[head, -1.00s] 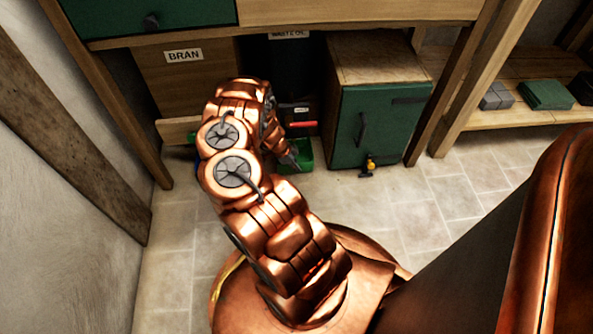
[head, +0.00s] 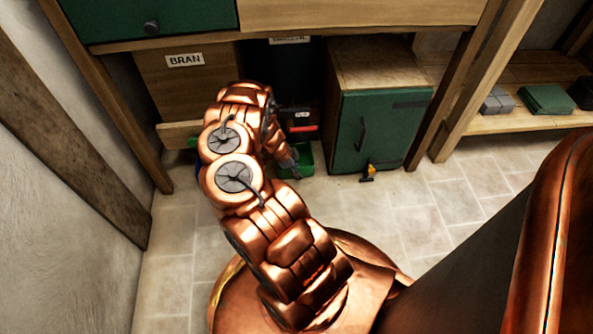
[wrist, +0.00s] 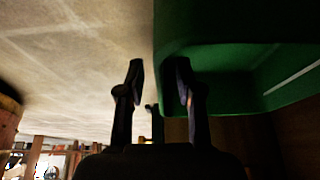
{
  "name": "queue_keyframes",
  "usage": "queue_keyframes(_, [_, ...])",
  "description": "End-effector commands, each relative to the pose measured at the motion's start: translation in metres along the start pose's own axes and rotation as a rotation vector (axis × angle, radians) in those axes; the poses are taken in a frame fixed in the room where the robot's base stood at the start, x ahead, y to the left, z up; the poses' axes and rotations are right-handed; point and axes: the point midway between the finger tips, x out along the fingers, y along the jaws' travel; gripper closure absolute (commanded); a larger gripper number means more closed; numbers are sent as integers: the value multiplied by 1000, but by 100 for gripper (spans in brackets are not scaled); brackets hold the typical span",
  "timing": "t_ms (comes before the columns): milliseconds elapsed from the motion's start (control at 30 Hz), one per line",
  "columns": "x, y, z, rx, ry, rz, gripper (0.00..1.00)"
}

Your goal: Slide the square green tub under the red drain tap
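The green tub (head: 307,161) sits on the floor below the bench, partly hidden behind my gripper in the head view. In the wrist view the tub (wrist: 240,55) fills the upper right, close up. The red tap (head: 303,128) shows as a red bar on a dark box just behind and above the tub. My gripper (head: 292,170) is low at the tub's near left side. In the wrist view its fingers (wrist: 158,75) are apart, one against the floor background and one overlapping the tub's edge. I cannot tell if they touch the tub.
A green cabinet (head: 379,130) with a yellow-and-black tap (head: 367,172) stands right of the tub. A bin marked BRAN (head: 190,90) is at left, with a dark drum (head: 295,72) beside it. Another green thing (head: 193,142) is partly hidden by my arm. The floor in front is clear.

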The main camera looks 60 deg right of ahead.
Motion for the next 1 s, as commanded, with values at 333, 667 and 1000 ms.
queue_keyframes(333, [-26, 1, 1, -1, -2, 2, 65])
queue_keyframes(667, [-64, -2, 1, 1, -3, -4, 65])
queue_keyframes(1000, [-103, -1, 1, 0, -4, -2, 65])
